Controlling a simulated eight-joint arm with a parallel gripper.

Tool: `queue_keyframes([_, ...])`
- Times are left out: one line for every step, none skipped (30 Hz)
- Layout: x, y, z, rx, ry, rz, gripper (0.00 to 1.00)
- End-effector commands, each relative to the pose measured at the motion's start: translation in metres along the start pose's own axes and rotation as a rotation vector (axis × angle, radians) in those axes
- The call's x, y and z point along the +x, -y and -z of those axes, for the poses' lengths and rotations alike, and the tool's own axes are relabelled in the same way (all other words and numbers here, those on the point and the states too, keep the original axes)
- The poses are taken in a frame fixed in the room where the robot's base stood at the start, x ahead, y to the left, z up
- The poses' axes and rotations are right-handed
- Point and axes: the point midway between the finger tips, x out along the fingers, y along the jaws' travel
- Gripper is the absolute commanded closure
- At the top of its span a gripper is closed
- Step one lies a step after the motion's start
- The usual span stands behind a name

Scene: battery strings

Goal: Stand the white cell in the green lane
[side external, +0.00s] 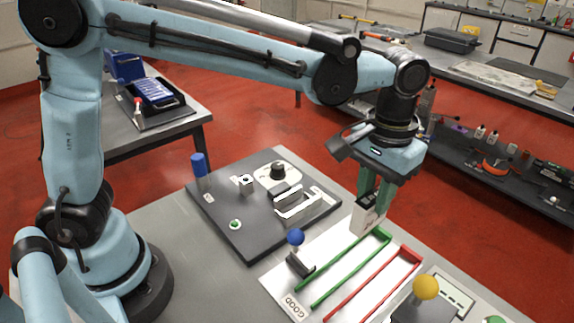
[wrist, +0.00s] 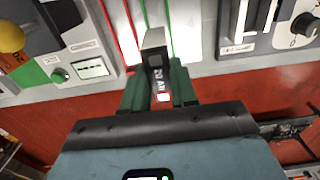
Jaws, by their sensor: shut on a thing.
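The cell is held roughly upright near the far end of the green lane (side external: 345,272), marked by green rails on a white plate. In the wrist view, the cell (wrist: 154,42) sits between the green fingers of my gripper (wrist: 159,88), with the green rails (wrist: 170,35) running away beyond it. Whether the cell's base touches the plate cannot be told.
A red-railed lane (side external: 384,284) lies beside the green one. A blue-knobbed lever (side external: 296,238) stands at the left of the green lane and a yellow ball knob (side external: 426,287) to the right. A dark panel (side external: 235,240) with a blue cylinder (side external: 199,166) lies behind left.

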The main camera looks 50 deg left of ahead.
Motion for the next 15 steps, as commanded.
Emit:
queue_keyframes([0.002,0.0,0.0,0.0,0.0,0.0,1.0])
queue_keyframes([0.003,0.0,0.0,0.0,0.0,0.0,1.0])
queue_keyframes([0.005,0.0,0.0,0.0,0.0,0.0,1.0])
queue_keyframes([0.006,0.0,0.0,0.0,0.0,0.0,1.0])
queue_keyframes([0.009,0.0,0.001,0.0,0.0,0.0,1.0])
queue_keyframes([0.012,0.0,0.001,0.0,0.0,0.0,1.0])
queue_keyframes([0.014,0.0,0.001,0.0,0.0,0.0,1.0])
queue_keyframes([0.017,0.0,0.001,0.0,0.0,0.0,1.0])
queue_keyframes([0.021,0.0,0.0,0.0,0.0,0.0,1.0])
queue_keyframes([0.023,0.0,0.0,0.0,0.0,0.0,1.0])
queue_keyframes([0.026,0.0,0.0,0.0,0.0,0.0,1.0])
queue_keyframes([0.029,0.0,0.0,0.0,0.0,0.0,1.0])
queue_keyframes([0.032,0.0,0.0,0.0,0.0,0.0,1.0])
queue_keyframes([0.035,0.0,0.001,0.0,0.0,0.0,1.0])
queue_keyframes([0.039,0.0,0.001,0.0,0.0,0.0,1.0])
